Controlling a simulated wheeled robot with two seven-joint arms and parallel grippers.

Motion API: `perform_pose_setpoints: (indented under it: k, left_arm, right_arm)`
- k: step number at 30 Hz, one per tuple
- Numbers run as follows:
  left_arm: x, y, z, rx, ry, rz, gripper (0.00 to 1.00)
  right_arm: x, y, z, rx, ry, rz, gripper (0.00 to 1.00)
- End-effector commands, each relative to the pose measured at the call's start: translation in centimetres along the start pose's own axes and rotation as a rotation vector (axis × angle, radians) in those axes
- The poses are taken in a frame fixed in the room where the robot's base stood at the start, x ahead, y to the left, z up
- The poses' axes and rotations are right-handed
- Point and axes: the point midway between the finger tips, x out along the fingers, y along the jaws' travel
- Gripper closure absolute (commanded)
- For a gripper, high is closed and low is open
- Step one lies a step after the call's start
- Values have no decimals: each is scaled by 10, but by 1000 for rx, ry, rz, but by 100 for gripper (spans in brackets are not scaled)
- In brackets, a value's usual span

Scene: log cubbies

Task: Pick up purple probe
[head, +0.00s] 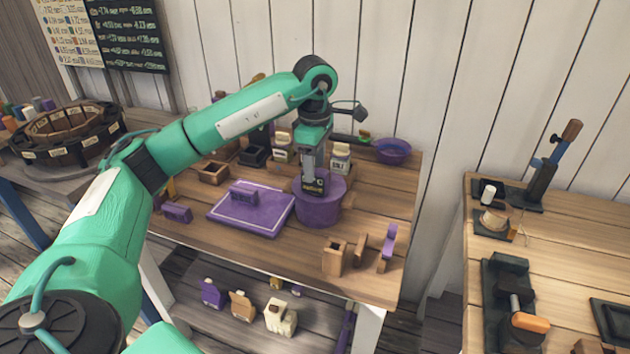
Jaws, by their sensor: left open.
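My left gripper (315,188) points down over a purple round tub (318,208) on the wooden table (290,265); it covers part of the tub and whatever may be inside. The gripper is open, and nothing shows between its fingers. No piece is clearly a probe. A slim upright purple piece (389,241) stands by small wooden holders (335,257) at the front right. A small purple block (243,194) lies on a purple mat (252,222), and another purple block (178,212) lies left of the mat. My right gripper is out of view.
A purple bowl (393,153) and a white jar (341,157) stand at the back. A low shelf holds purple (212,293) and tan (241,304) containers. A second table (590,245) with tools stands at the right, beyond a gap.

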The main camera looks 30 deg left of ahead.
Motion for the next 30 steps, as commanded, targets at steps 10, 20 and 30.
perform_pose_setpoints:
  k: [10,20,30]
  left_arm:
    - [42,-5,2,1,0,-2,49]
    - [44,-5,2,1,0,-1,67]
    - [43,-5,2,0,0,-1,98]
  right_arm:
    - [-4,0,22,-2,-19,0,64]
    - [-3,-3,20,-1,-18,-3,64]
    - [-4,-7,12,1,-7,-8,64]
